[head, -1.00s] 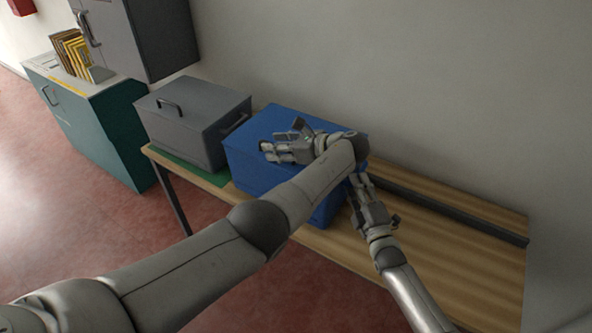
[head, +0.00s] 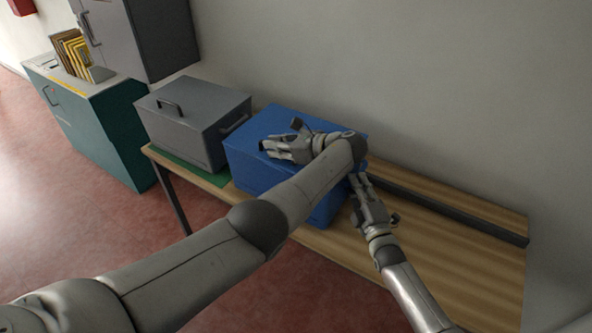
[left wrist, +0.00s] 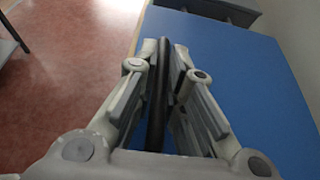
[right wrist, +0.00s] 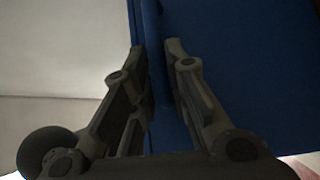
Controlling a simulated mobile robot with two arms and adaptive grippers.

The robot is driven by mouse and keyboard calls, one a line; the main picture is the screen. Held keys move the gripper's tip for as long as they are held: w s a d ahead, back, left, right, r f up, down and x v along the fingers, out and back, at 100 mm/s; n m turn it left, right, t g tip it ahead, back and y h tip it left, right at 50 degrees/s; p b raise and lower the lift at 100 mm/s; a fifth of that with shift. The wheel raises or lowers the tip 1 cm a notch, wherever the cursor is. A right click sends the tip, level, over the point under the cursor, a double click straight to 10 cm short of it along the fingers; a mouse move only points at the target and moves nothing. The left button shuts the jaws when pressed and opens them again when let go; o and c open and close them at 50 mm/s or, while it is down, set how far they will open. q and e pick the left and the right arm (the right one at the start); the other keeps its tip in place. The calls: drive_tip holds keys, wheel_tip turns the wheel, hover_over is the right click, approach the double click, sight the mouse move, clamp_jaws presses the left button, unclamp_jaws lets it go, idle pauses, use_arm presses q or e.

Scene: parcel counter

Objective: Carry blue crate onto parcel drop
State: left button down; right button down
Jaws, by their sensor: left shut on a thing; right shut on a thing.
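The blue crate (head: 252,172) stands on the wooden table, with a flat blue top. My left gripper (head: 268,148) is at its top and is shut on a dark bar, seen edge-on in the left wrist view (left wrist: 160,85). The crate's blue top (left wrist: 235,70) fills the right of that view. My right gripper (head: 357,182) is at the crate's right side. In the right wrist view its fingers (right wrist: 157,55) close around a blue bar on the crate (right wrist: 230,60). My left arm hides part of the crate's front. No surface is clearly marked as the parcel drop.
A grey lidded box (head: 185,130) stands close to the crate's left, on a green mat (head: 218,179). The wooden table (head: 450,250) is bare to the right, with a dark rail (head: 450,215) along its back. A teal cabinet (head: 105,135) with files (head: 70,55) stands further left.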

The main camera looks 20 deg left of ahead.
use_arm(q)
drive_tip(key=shift+w+r, duration=0.15)
drive_tip(key=shift+r, duration=0.05)
use_arm(e)
drive_tip(key=shift+a+r, duration=0.1)
drive_tip(key=shift+r, duration=0.1)
use_arm(q)
drive_tip(key=shift+r+p, duration=0.2)
drive_tip(key=shift+p, duration=0.15)
use_arm(e)
drive_tip(key=shift+w+r, duration=0.1)
drive_tip(key=shift+r, duration=0.1)
